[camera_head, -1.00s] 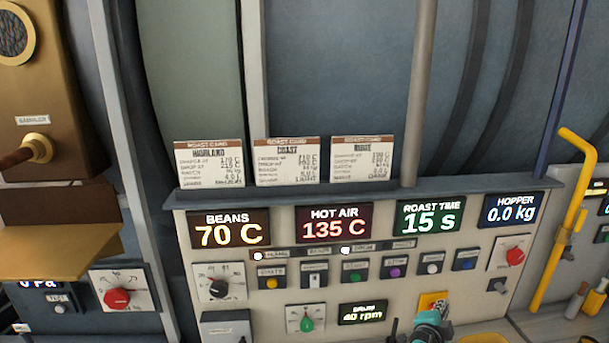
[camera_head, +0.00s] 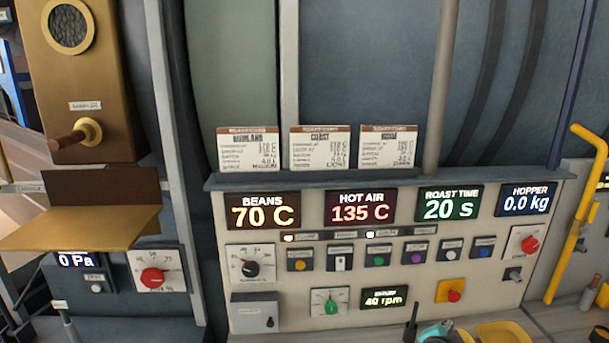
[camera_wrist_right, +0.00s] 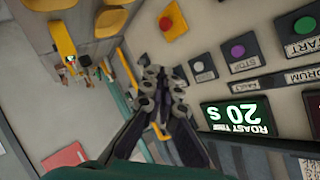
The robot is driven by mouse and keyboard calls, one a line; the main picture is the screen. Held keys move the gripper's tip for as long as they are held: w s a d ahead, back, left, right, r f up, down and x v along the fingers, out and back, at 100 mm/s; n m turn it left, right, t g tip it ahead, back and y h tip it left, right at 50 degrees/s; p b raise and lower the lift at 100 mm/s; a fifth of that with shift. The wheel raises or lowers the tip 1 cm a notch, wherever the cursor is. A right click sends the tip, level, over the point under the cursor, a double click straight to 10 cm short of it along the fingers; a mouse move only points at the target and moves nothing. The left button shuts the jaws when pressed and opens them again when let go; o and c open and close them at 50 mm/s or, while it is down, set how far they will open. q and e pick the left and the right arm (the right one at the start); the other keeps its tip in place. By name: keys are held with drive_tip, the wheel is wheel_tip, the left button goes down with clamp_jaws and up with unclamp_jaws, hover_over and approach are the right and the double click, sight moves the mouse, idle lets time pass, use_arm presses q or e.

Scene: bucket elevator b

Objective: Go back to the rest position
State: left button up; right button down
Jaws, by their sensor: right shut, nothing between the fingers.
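My right gripper (camera_wrist_right: 163,78) is shut and empty in the right wrist view, with its dark fingers together in front of the control panel (camera_wrist_right: 238,108). In the head view only a small teal part of my right gripper (camera_head: 437,330) shows at the bottom edge, below the panel (camera_head: 340,258) and apart from it. Its fingertips are hard to make out there. My left gripper is in neither view.
The panel carries lit displays, including a roast time display (camera_head: 452,204) reading 20 s, and coloured buttons. A yellow tray (camera_head: 503,332) lies at the bottom right. A brass sampler (camera_head: 85,85) with a tan tray (camera_head: 80,228) juts out at left. A yellow pipe (camera_head: 575,215) stands at right.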

drive_tip(key=s+a+f+n+g+y+b, duration=0.1)
drive_tip(key=s+a+f+n+y+b, duration=0.3)
drive_tip(key=s+a+f+n, duration=0.3)
drive_tip(key=s+a+f+n+g+y+b, duration=0.2)
drive_tip(key=s+a+f+n+y+b, duration=0.2)
drive_tip(key=s+a+f+n, duration=0.3)
drive_tip(key=s+a+n+b, duration=0.1)
drive_tip(key=s+a, duration=0.2)
drive_tip(key=s, duration=0.3)
drive_tip(key=shift+a+n+b, duration=0.15)
drive_tip(key=shift+n+b, duration=0.15)
drive_tip(key=shift+s, duration=0.1)
idle(1.3)
